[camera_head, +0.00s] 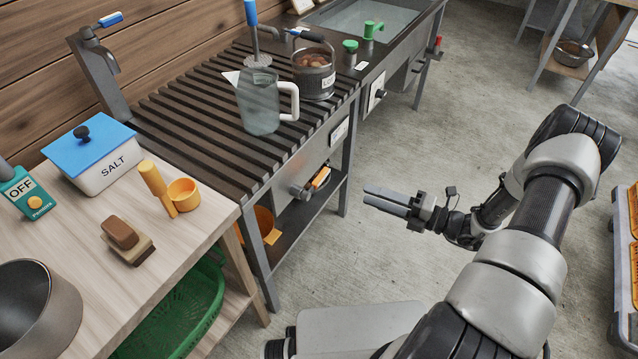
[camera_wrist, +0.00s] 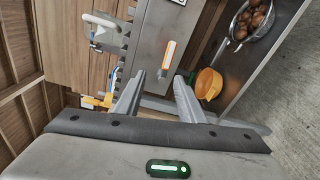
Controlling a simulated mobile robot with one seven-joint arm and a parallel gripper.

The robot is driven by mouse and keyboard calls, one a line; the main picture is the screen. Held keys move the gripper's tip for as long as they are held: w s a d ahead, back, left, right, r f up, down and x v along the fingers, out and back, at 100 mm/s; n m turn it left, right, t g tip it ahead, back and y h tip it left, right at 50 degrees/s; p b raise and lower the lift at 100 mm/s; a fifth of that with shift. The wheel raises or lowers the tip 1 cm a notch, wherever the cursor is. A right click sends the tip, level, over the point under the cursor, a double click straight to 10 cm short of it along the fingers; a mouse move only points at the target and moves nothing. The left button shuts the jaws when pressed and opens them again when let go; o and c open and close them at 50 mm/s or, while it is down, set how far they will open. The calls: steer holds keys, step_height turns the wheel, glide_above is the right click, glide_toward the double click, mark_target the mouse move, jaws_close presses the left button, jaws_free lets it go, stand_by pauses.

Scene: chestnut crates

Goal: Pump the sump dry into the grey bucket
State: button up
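My gripper (camera_head: 368,195) is held out over the floor, to the right of the slatted bench. In the wrist view its two fingers (camera_wrist: 158,85) stand apart with nothing between them. A dark grey bucket-like vessel (camera_head: 313,82) with a raised handle and brown chestnuts stands on the slats. A grey post (camera_head: 97,75) with a spout and blue lever stands at the bench's back left; it may be the pump. A blue-handled rod with a perforated disc (camera_head: 257,60) stands near the vessel. I cannot pick out the sump or be sure which vessel is the grey bucket.
A clear jug (camera_head: 259,105) stands on the slats (camera_head: 185,130). A basin (camera_head: 370,18) is at the back. The left table holds a salt box (camera_head: 95,165), an orange scoop (camera_head: 183,195) and a dark pot (camera_head: 35,310). An orange bowl (camera_wrist: 209,83) sits below the bench. Floor around my gripper is clear.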

mark_target(324, 178)
steer(key=w+a+f+b, duration=0.1)
steer(key=w+a, duration=0.2)
steer(key=a, duration=0.1)
steer(key=w+a+m+t+b, duration=0.1)
steer(key=w+a, duration=0.3)
steer(key=a, duration=0.1)
steer(key=w+a+f+m, duration=0.1)
steer(key=w+a, duration=0.2)
steer(key=a, duration=0.1)
steer(key=shift+w+a+f+t+b, duration=0.2)
steer(key=shift+f+t+b, duration=0.1)
steer(key=shift+b, duration=0.1)
jaws_close()
